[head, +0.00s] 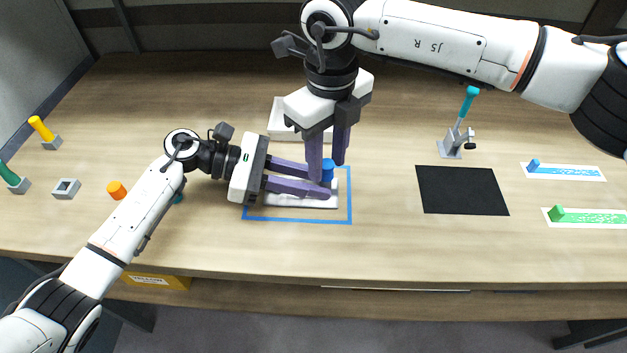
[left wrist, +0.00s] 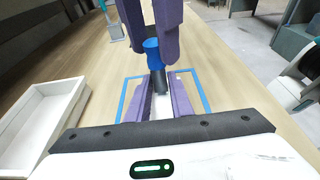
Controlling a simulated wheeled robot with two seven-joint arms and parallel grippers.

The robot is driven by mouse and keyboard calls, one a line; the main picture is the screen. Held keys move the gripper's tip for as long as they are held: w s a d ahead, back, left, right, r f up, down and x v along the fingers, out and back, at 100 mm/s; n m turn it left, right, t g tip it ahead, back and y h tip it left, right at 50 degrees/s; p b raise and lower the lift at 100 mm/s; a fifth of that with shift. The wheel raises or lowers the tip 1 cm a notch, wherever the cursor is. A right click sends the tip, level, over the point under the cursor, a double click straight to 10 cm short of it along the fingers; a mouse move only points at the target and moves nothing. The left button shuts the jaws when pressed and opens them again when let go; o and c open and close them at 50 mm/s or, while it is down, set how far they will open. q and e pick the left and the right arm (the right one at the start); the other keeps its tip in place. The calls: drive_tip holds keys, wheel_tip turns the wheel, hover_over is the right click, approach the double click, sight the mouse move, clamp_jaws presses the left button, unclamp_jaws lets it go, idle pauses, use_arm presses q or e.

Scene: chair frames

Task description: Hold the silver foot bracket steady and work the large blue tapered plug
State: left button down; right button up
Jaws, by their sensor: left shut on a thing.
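The large blue tapered plug (head: 327,170) stands upright inside the blue outlined square, between the fingers of my right gripper (head: 328,160), which comes down from above. I cannot tell whether those fingers press on the plug. The plug also shows in the left wrist view (left wrist: 152,52), above a grey upright part (left wrist: 161,82) that I take for the silver foot bracket. My left gripper (head: 312,182) lies low and level, coming from the left, shut on that bracket. Its purple fingers and the right gripper hide most of the bracket. A pale base (head: 300,202) shows beneath.
A white tray (head: 277,122) stands behind the grippers, close to the right one. A black mat (head: 462,190) and a silver stand with a teal top (head: 452,142) are to the right. An orange plug (head: 116,190) and grey socket (head: 66,189) lie left. The front middle is clear.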

use_arm(q)
drive_tip(key=shift+s+f, duration=0.1)
drive_tip(key=shift+f, duration=0.25)
use_arm(e)
drive_tip(key=shift+c, duration=0.3)
clamp_jaws()
use_arm(q)
drive_tip(key=shift+a, duration=0.1)
use_arm(e)
drive_tip(key=shift+r, duration=0.4)
drive_tip(key=shift+r, duration=2.35)
drive_tip(key=d+r, duration=0.6)
